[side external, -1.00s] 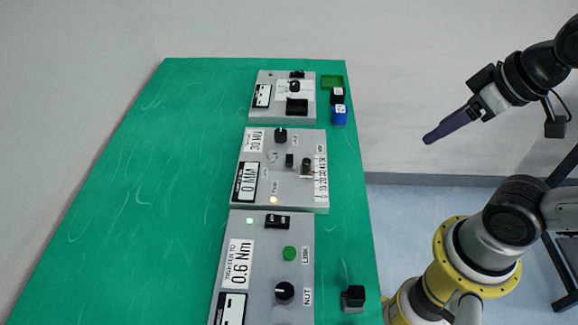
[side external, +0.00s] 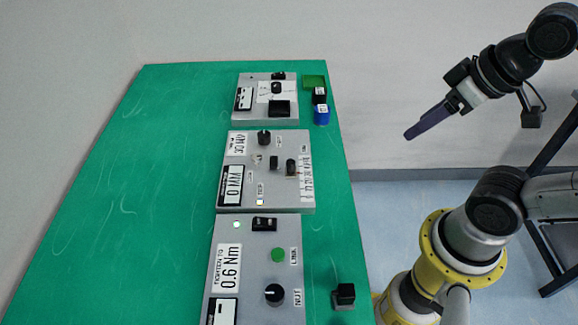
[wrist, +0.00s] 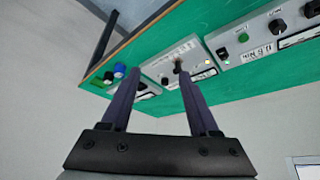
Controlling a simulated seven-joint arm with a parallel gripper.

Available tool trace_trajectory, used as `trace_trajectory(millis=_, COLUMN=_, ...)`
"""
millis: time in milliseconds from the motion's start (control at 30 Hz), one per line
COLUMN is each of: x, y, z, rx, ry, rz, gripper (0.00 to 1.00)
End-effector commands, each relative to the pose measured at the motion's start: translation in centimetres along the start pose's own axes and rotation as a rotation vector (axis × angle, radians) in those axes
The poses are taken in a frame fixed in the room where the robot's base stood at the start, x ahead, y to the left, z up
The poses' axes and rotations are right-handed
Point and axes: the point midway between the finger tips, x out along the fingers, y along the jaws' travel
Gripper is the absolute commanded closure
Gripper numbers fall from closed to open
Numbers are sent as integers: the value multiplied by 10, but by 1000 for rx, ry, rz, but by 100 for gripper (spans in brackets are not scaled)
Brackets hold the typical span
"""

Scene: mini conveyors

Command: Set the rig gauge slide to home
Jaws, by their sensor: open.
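The gauge rig is the middle grey box (side external: 233,207) on the green table, with a "30 MM" label (side external: 237,144) and a display (side external: 232,186) reading 0 MM. Its slide looks like a dark upright knob (side external: 291,167) beside a printed scale (side external: 306,178); the exact scale mark is too small to read. My gripper (side external: 408,136) is open and empty, in the air right of the table and apart from the rig. In the wrist view, the slide knob (wrist: 178,66) appears between the spread fingers (wrist: 158,73), at a distance.
A nearer box (side external: 222,300) reads 0.6 Nm, with a green button and knob. A farther box (side external: 240,118) stands behind the rig. The table's left side is clear.

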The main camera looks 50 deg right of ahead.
Motion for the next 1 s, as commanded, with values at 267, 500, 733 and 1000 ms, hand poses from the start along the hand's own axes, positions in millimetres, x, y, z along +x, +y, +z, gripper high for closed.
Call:
trace_trajectory(millis=267, x=0, y=0, z=0, rx=0, ry=0, rz=0, gripper=39)
trace_trajectory(millis=500, x=0, y=0, z=0, rx=-11, ry=-2, rz=0, gripper=44)
trace_trajectory(millis=733, x=-15, y=-2, z=-44, rx=-91, ry=4, rz=-5, gripper=44)
trace_trajectory(millis=1000, x=12, y=-16, z=-121, rx=-204, ry=-116, rz=-33, gripper=44)
